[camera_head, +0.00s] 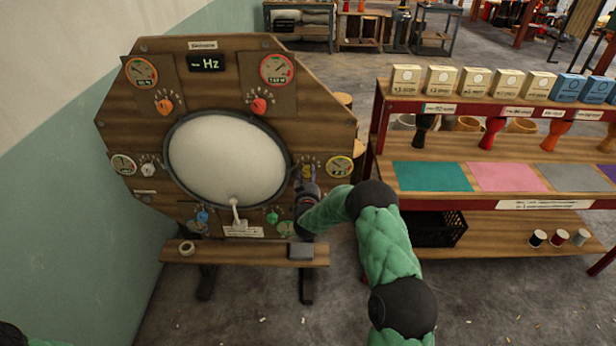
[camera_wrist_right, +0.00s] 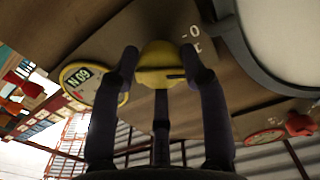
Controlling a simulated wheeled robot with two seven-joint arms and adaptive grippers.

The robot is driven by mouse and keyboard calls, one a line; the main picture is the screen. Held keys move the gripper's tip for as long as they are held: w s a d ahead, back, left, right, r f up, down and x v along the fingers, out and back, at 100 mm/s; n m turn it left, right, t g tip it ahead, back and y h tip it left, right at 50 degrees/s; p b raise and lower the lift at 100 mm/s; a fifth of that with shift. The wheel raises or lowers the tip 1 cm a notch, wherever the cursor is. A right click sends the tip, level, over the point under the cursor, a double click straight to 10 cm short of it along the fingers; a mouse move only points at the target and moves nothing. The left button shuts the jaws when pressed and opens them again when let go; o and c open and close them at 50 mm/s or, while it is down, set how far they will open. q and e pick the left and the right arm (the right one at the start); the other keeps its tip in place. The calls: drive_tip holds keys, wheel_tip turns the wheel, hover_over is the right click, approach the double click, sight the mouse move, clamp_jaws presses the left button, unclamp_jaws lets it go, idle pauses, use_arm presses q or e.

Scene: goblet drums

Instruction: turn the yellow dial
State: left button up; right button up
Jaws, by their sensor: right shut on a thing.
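The yellow dial (camera_wrist_right: 160,58) is a rounded knob with a dark pointer line, on the wooden board beside the big round drum skin. My left gripper is not in view.
The board (camera_head: 150,60) also carries red (camera_head: 259,106), orange (camera_head: 165,106), white (camera_head: 148,170), blue (camera_head: 202,217) and green (camera_head: 272,217) dials. A ledge below holds a tape roll (camera_head: 187,247) and a grey block (camera_head: 301,251). A drum shelf (camera_head: 470,180) stands right of my right arm.

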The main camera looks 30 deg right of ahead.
drive_tip(key=shift+a+f, duration=0.1)
drive_tip(key=shift+f, duration=0.25)
drive_tip(key=shift+f+m+b, duration=0.2)
drive_tip(key=shift+m+b, duration=0.7)
drive_tip(key=shift+b, duration=0.15)
drive_tip(key=shift+a+m+b, duration=0.15)
drive_tip(key=shift+m+b, duration=1.6)
drive_tip(key=shift+m, duration=0.15)
drive_tip(key=o, duration=1.2)
drive_tip(key=shift+c, duration=0.2)
drive_tip(key=shift+r, duration=0.2)
